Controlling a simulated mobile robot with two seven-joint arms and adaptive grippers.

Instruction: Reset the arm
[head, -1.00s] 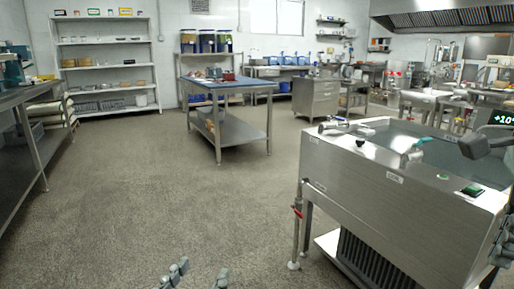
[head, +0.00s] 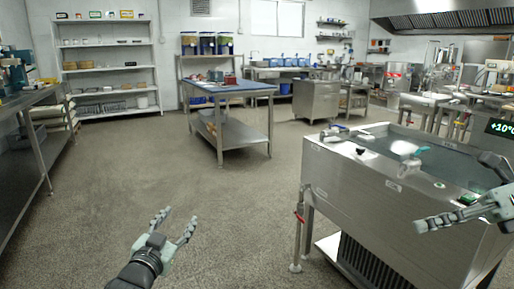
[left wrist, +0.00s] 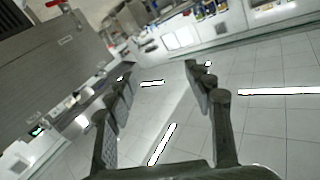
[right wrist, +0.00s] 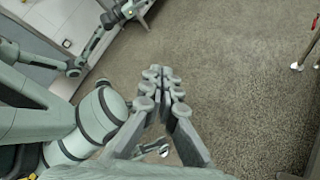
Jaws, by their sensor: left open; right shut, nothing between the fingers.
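My left gripper (head: 178,215) is at the lower left of the head view, over bare floor, with its fingers apart and nothing between them. In the left wrist view its fingers (left wrist: 160,85) are also spread and empty. My right gripper (head: 420,225) is at the right edge of the head view, in front of the steel machine (head: 345,190) and hiding part of its side. In the right wrist view its fingers (right wrist: 163,78) are together and hold nothing.
The steel machine has a tank-like top and legs with a red clamp (head: 299,217). A steel table with a blue top (head: 232,89) stands mid-room. A bench (head: 25,110) runs along the left, and white shelves (head: 105,47) stand behind. The floor (head: 110,190) between them is clear.

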